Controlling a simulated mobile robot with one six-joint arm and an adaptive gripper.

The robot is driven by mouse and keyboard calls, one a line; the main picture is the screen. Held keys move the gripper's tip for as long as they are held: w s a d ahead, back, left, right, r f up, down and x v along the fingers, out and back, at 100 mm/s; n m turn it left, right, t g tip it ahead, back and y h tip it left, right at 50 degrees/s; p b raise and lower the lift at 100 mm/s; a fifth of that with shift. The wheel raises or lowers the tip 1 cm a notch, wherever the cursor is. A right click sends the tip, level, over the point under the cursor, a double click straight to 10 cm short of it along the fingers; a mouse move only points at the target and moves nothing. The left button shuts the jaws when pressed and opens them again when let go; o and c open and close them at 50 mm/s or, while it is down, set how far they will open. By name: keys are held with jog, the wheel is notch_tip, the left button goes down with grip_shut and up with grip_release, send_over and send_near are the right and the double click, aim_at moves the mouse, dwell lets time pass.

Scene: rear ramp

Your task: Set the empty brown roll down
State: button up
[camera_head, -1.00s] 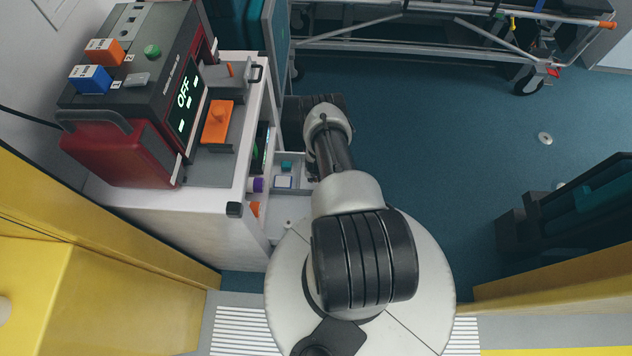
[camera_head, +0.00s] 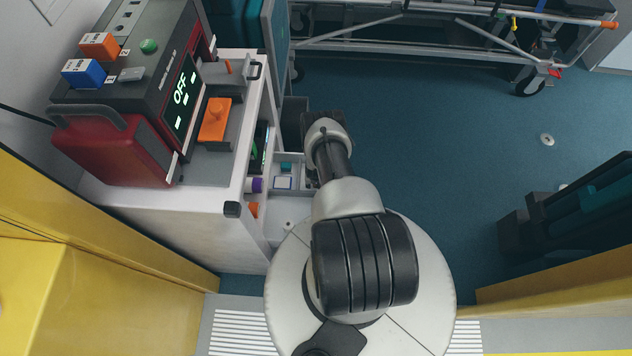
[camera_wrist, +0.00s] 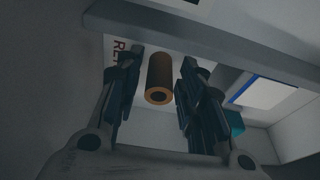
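The brown roll (camera_wrist: 160,79) is a short hollow cylinder with a dark hole in its near end. In the wrist view it lies on a pale surface between the two dark fingers of my gripper (camera_wrist: 160,60). The fingers are spread, with a narrow gap on each side of the roll, so it does not look gripped. Dark letters, partly covered by the left finger, show beside it. In the head view my arm reaches to the cart's open drawer (camera_head: 287,205); the roll and fingertips are hidden there.
A grey bar (camera_wrist: 210,40) crosses above the roll. A white, blue-edged item (camera_wrist: 268,92) and a teal block (camera_wrist: 236,122) sit to the right. The white cart (camera_head: 165,225) carries a red-and-black device (camera_head: 120,140) reading OFF.

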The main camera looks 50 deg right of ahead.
dwell(0.3)
jog(key=p+v, duration=0.6)
jog(key=v, duration=0.6)
jog(key=shift+r, duration=0.2)
jog(key=shift+s, duration=0.1)
